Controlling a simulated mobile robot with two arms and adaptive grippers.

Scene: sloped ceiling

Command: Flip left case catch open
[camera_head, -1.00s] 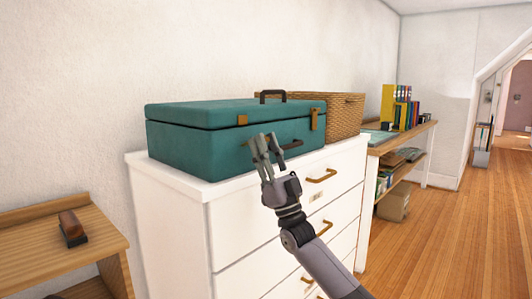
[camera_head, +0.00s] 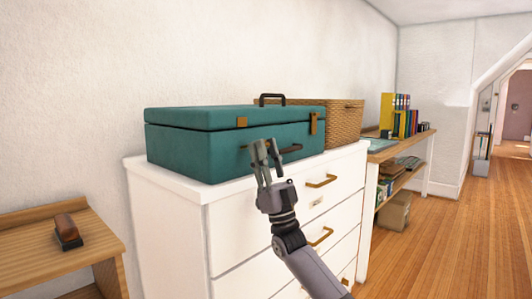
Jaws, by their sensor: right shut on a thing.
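A closed teal case (camera_head: 190,150) lies on the white dresser. Its left catch (camera_head: 242,122) is a small brass square near the lid seam, and its right catch (camera_head: 313,123) is a longer brass strip across the seam. A dark handle (camera_head: 290,149) is on the case front between them. My right gripper (camera_head: 262,147) is in front of the case, below and right of the left catch and apart from it. Its fingers overlap the handle and look shut on it, hiding the handle's middle. My left gripper is out of view.
A wicker basket (camera_head: 343,123) stands right behind the case. The white dresser (camera_head: 170,215) has brass drawer pulls. A wooden shelf (camera_head: 50,245) with a dark brush-like object (camera_head: 68,231) is at left. A desk with books (camera_head: 402,118) stands at right, with open floor beyond.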

